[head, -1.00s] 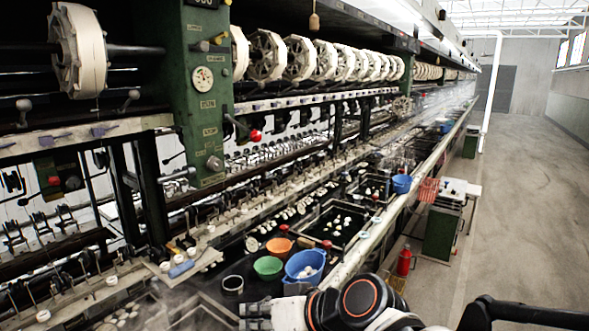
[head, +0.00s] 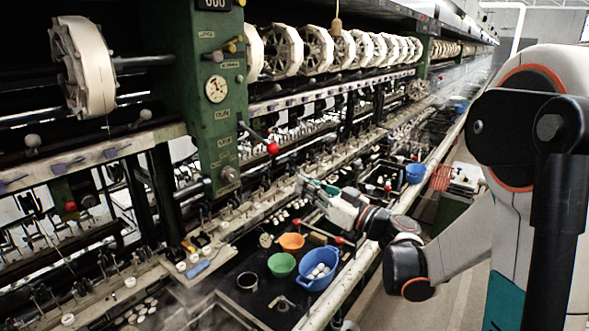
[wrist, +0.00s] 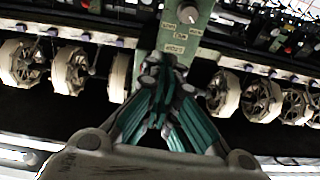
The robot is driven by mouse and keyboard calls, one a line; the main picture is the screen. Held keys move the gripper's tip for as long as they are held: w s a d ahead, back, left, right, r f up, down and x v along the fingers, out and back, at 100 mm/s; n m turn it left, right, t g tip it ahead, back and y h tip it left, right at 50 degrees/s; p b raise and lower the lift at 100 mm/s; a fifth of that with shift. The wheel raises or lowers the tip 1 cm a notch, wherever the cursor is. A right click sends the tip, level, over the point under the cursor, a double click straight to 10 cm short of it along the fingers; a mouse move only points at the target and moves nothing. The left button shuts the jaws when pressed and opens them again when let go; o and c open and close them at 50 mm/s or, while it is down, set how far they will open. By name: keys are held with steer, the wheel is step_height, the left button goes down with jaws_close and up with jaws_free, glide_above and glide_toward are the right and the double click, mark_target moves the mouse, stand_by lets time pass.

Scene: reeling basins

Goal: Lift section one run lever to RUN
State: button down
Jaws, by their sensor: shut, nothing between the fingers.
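The run lever is a dark rod with a red ball end (head: 271,147). It juts out from the side of the green machine column (head: 214,112) in the head view, slanting down to the right. I cannot pick out the lever for certain in the wrist view. My gripper (head: 306,184) is to the right of and below the red ball in the head view, apart from it. In the wrist view its teal fingers (wrist: 164,82) are together, empty, in front of the green column (wrist: 186,30).
White reels (head: 330,50) run along the machine above. Below are a blue basin (head: 317,268), a green bowl (head: 281,264) and an orange bowl (head: 291,242) over dark water troughs. A pale rail (head: 352,281) edges the bench. My arm covers the right side.

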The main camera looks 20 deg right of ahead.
mark_target(277, 148)
steer(key=d+p+x, duration=0.1)
steer(key=p+x, duration=0.1)
steer(key=x, duration=1)
steer(key=shift+w+r, duration=0.35)
steer(key=shift+r, duration=0.1)
steer(key=shift+r, duration=0.4)
steer(key=shift+r+p, duration=0.15)
steer(key=shift+p, duration=0.15)
steer(key=shift+s+d+r+p, duration=0.2)
steer(key=shift+r+p, duration=0.25)
steer(key=shift+r, duration=0.35)
steer(key=shift+s+d+r+p, duration=0.15)
steer(key=shift+r+p, duration=0.25)
steer(key=shift+r, duration=0.55)
